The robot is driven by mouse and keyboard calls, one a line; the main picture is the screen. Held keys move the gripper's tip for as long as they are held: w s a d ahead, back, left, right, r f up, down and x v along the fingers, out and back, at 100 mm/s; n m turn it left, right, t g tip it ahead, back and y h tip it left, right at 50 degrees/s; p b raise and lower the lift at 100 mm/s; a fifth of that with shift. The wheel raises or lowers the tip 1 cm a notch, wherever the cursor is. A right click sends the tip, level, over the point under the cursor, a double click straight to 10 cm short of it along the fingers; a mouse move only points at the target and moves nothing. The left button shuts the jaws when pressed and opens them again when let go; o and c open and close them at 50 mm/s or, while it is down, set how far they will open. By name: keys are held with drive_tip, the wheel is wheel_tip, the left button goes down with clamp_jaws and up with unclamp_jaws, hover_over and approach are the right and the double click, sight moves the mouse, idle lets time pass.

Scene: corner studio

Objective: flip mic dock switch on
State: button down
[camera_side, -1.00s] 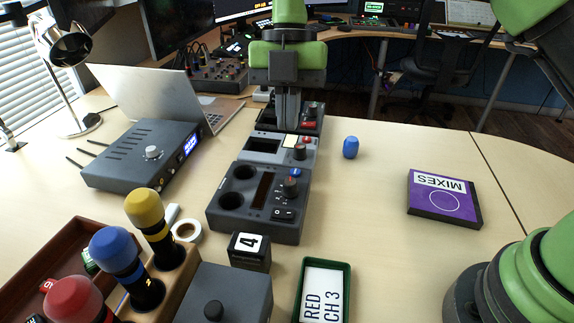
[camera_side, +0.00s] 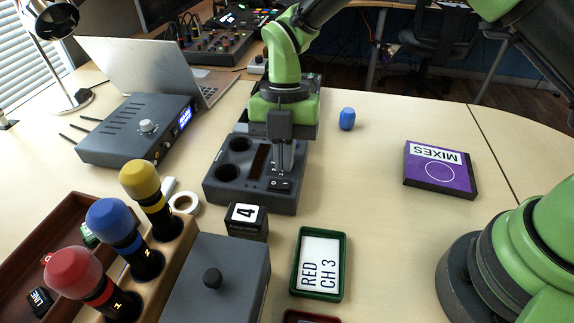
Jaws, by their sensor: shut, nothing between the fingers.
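The mic dock (camera_side: 226,190) is a dark grey box on the table, with two round wells at its left and a slot in its middle. Its black rocker switch (camera_side: 279,186) is at the front right of the top face, with white marks on it. My gripper (camera_side: 280,170) points down with its fingers shut and empty. The fingertips are just above or touching the switch; I cannot tell which. The gripper hides the dock's knob and upper right part.
Three microphones, yellow (camera_side: 139,178), blue (camera_side: 112,222) and red (camera_side: 75,270), stand in a wooden holder at the left. A numbered black block (camera_side: 246,221), a grey lidded box (camera_side: 215,285) and a green tray (camera_side: 343,268) are in front. A blue object (camera_side: 347,119) and a purple case (camera_side: 440,170) lie right.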

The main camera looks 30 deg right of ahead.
sight(288, 184)
drive_tip(key=shift+s+d+f, duration=0.1)
drive_tip(key=shift+d+f, duration=0.05)
drive_tip(key=shift+f, duration=1.2)
drive_tip(key=shift+f, duration=0.1)
drive_tip(key=shift+s+d+f, duration=0.15)
drive_tip(key=shift+f, duration=0.2)
drive_tip(key=shift+w+a+r, duration=0.3)
drive_tip(key=shift+w+a, duration=0.25)
drive_tip(key=shift+r, duration=0.1)
